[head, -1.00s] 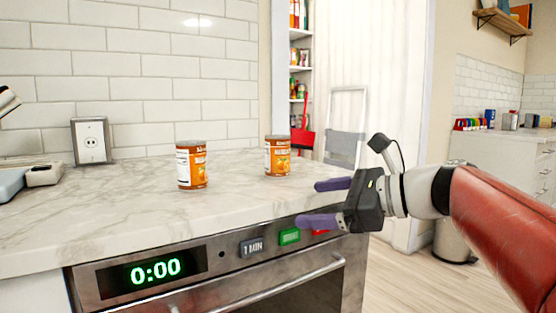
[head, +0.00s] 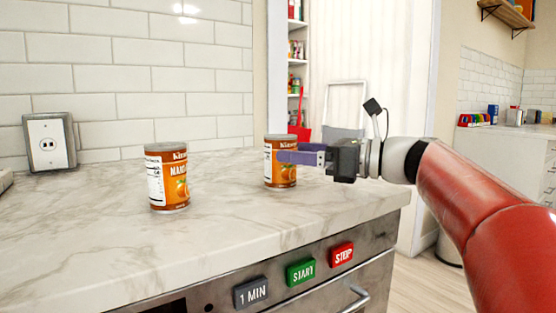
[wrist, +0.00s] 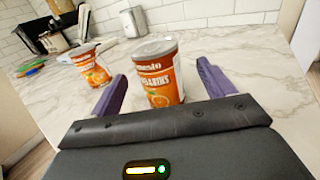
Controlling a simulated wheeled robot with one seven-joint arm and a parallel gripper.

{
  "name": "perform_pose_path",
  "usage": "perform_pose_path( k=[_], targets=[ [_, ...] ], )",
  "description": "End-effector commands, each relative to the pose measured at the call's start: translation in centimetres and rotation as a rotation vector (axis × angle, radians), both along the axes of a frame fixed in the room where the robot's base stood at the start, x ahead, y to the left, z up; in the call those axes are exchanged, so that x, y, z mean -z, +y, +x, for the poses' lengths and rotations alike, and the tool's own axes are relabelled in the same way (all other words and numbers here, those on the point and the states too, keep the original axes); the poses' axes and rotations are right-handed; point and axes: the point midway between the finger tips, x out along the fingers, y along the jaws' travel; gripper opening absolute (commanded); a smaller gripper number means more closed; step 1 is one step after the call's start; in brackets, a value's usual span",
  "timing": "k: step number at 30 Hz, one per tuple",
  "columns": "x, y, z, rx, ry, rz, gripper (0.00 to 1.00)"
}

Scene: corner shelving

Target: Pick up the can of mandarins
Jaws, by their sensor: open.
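Two orange cans with mandarin labels stand upright on the marble counter. The right can (head: 281,172) is the one nearest my gripper (head: 300,155); in the wrist view this near can (wrist: 160,80) stands between my two open purple fingers (wrist: 160,88), at or just beyond their tips. I cannot tell whether a finger touches it. In the head view a finger covers part of the can's label. The left can (head: 167,178) stands apart, and it also shows in the wrist view (wrist: 92,66) beyond the left finger. My gripper is open and holds nothing.
The marble counter (head: 90,235) is clear around the cans. A wall outlet (head: 48,142) is at the left, against white tile. Below the counter's front edge is an oven with START (head: 301,272) and STOP buttons.

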Motion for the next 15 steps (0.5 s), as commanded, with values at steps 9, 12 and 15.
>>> perform_pose_path(
  k=[9, 12, 15],
  targets=[
    [0.5, 4.1, 1.7, -0.005, 0.000, -0.001, 0.81],
    [0.5, 5.2, 2.3, -0.003, 0.001, 0.000, 0.81],
    [0.4, 5.8, 2.6, -0.002, 0.000, -0.001, 0.81]
  ],
)
